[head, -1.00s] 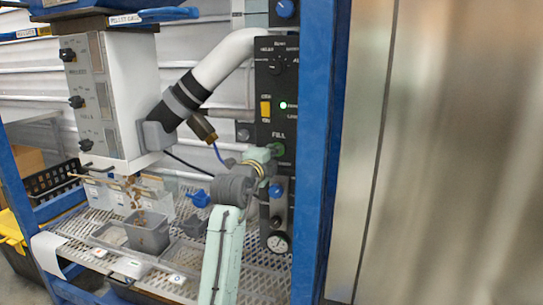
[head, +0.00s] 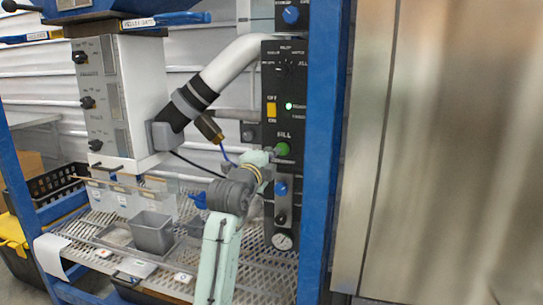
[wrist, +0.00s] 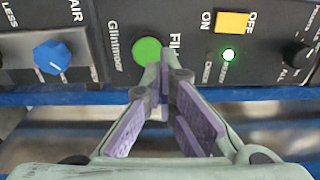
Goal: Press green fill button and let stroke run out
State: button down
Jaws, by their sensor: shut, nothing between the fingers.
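The round green fill button (head: 282,149) sits under the FILL label on the black control panel (head: 270,200). It also shows in the wrist view (wrist: 146,52). My gripper (head: 268,155) is shut and empty, its tips just left of the button in the head view. In the wrist view the fingertips (wrist: 163,68) overlap the button's lower right edge; I cannot tell whether they touch it. The white hopper (head: 125,100) stands at left. A grey cup (head: 152,234) sits below its outlet, with no falling pellets visible between them. The cup's contents are unclear.
A green lamp (wrist: 228,55) is lit beside a yellow OFF/ON switch (wrist: 233,22). A blue AIR knob (wrist: 52,57) is on the neighbouring panel. A blue post (head: 322,150) stands right of the panel. A white hose (head: 240,65) curves above my arm.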

jog(key=b+v, duration=0.1)
jog(key=v, duration=0.6)
jog(key=shift+f, duration=0.2)
jog(key=shift+s+a, duration=0.1)
jog(key=shift+s, duration=0.05)
